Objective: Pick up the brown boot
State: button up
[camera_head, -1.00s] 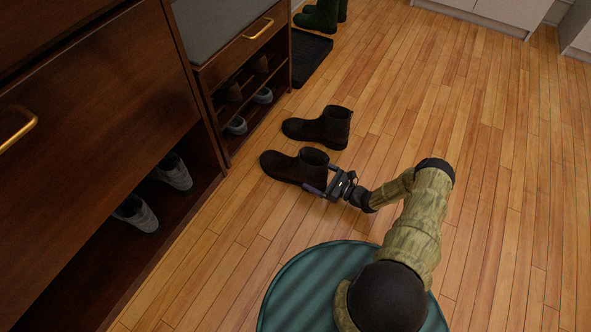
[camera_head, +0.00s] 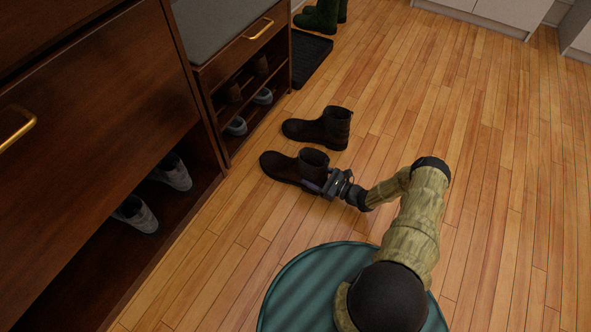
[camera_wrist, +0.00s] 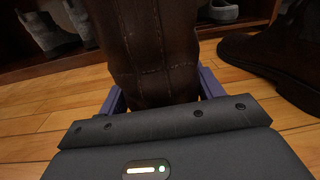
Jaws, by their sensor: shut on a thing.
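Two dark brown ankle boots stand on the wooden floor in the head view. The nearer brown boot (camera_head: 296,166) has its toe pointing left and its heel toward me. My gripper (camera_head: 323,182) is shut on the heel end of this boot. In the wrist view the boot's back (camera_wrist: 155,50) fills the space between the two purple fingers, one on each side. The boot is upright and appears to be on the floor. The other brown boot (camera_head: 318,128) stands just behind it, and its toe end shows at right in the wrist view (camera_wrist: 285,65).
A dark wooden cabinet (camera_head: 110,110) with grey shoes (camera_head: 135,213) on its lower shelf lines the left. A shoe bench (camera_head: 240,75) stands beyond it, with green boots (camera_head: 320,16) near a black mat (camera_head: 309,58). The floor (camera_head: 480,180) to the right is clear.

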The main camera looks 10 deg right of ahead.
jog(key=shift+r, duration=0.1)
notch_tip(320, 180, up, 10)
jog(key=p, duration=0.7)
dwell(0.5)
jog(key=shift+w+a+r, duration=0.1)
jog(key=shift+w+r, duration=0.05)
jog(key=shift+r, duration=0.2)
notch_tip(320, 180, up, 26)
jog(key=r+m+t+h+p, duration=0.1)
jog(key=m+t+h+p, duration=0.75)
jog(key=h+p, duration=0.6)
send_over(315, 157)
jog(key=m+g, duration=0.2)
jog(key=shift+s+f+y+p, duration=0.25)
jog(key=shift+s+f+p, duration=0.05)
jog(key=shift+s+f, duration=0.1)
jog(key=shift+c, duration=0.2)
